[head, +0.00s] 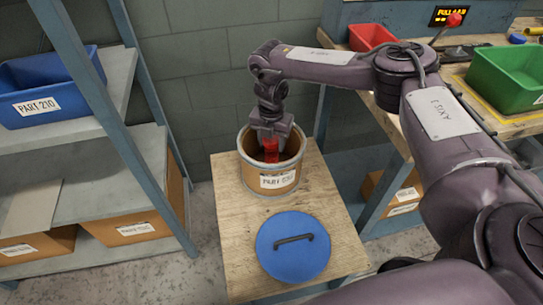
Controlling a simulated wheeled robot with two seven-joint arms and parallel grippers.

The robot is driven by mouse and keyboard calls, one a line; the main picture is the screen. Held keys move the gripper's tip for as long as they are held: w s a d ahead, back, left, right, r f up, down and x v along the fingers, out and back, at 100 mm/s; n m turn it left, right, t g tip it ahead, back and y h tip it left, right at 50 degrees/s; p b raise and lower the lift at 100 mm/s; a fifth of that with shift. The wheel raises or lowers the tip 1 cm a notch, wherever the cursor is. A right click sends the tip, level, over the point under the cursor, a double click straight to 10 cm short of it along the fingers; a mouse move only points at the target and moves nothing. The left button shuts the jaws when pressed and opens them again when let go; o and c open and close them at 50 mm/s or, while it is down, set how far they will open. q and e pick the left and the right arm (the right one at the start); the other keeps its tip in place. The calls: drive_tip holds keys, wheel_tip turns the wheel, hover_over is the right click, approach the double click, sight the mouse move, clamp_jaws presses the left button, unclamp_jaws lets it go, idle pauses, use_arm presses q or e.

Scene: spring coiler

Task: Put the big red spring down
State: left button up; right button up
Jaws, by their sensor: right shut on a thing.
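My right gripper (270,143) points down into the mouth of a round brown drum (278,181) on a small wooden table (235,235). It is shut on the big red spring (271,150). The red spring shows between the fingers, inside the drum's rim. Its lower end is hidden by the drum's front wall, so I cannot tell whether it touches the bottom. My left gripper is not in view.
A blue round lid (292,262) with a dark handle lies on the table in front of the drum. A grey shelf (110,178) with a blue bin (45,86) stands at left. A workbench with a red bin (370,37) and a green bin (503,82) stands at right.

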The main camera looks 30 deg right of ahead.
sight(271, 154)
wheel_tip(271, 154, down, 6)
drive_tip(key=shift+r+b, duration=0.1)
drive_tip(key=shift+b, duration=0.25)
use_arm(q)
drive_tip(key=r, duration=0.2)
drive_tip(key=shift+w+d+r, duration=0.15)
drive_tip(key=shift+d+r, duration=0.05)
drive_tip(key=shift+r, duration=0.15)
use_arm(e)
drive_tip(key=shift+c, duration=1)
drive_tip(key=o, duration=1.4)
drive_tip(key=shift+c, duration=0.2)
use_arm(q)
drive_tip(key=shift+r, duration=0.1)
use_arm(e)
drive_tip(key=shift+r, duration=0.2)
wheel_tip(271, 154, up, 12)
drive_tip(key=shift+f+p, duration=0.1)
drive_tip(key=shift+p, duration=0.65)
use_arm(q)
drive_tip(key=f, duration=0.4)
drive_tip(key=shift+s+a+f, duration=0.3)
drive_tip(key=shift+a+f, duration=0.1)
